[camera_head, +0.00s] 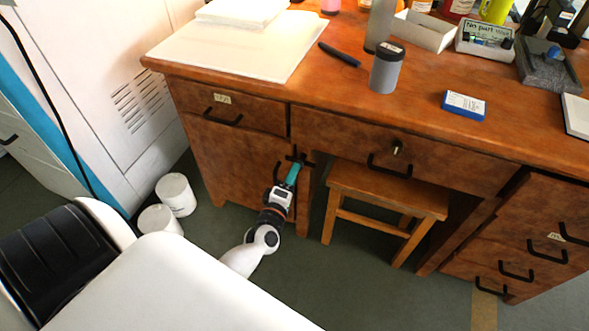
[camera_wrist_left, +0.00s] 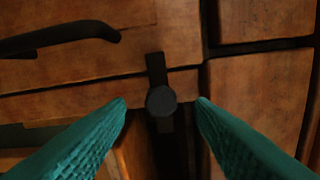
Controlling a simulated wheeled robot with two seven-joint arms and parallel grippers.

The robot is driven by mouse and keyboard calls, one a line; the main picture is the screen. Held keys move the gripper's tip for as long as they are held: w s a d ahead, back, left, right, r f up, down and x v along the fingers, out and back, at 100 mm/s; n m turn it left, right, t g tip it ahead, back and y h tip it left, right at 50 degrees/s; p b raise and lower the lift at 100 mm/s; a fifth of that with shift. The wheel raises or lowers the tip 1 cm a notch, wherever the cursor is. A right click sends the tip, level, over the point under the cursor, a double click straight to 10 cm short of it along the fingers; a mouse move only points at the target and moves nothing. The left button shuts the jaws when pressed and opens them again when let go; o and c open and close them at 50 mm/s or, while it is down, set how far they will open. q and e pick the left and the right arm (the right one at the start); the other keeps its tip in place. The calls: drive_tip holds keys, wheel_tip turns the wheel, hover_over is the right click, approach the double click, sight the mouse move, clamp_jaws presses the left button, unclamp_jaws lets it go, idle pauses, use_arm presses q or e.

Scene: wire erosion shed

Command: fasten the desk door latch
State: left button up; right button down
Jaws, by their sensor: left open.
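The desk door (camera_head: 235,155) is the brown wooden door at the left of the desk and looks closed. The latch (camera_head: 301,157) is a small dark bar at the door's upper right edge. In the left wrist view its round dark knob (camera_wrist_left: 160,101) sits on the bar, which appears to lie across the seam between door and frame. My left gripper (camera_head: 292,174), with teal fingers, points at the latch. Its open fingers stand either side of the knob in the wrist view, with gaps on both sides. My right gripper is not in view.
A black door handle (camera_wrist_left: 60,38) is close by the latch. A drawer (camera_head: 232,112) is above the door. A wooden stool (camera_head: 388,190) stands under the desk, right of my left arm. Two white rolls (camera_head: 176,194) stand on the floor at left.

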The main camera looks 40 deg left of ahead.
use_arm(q)
drive_tip(key=p+v, duration=0.1)
drive_tip(key=v, duration=0.9)
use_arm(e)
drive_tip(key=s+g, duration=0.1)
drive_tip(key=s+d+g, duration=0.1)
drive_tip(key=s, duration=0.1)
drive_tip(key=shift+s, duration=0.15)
use_arm(q)
drive_tip(key=shift+w+a, duration=0.1)
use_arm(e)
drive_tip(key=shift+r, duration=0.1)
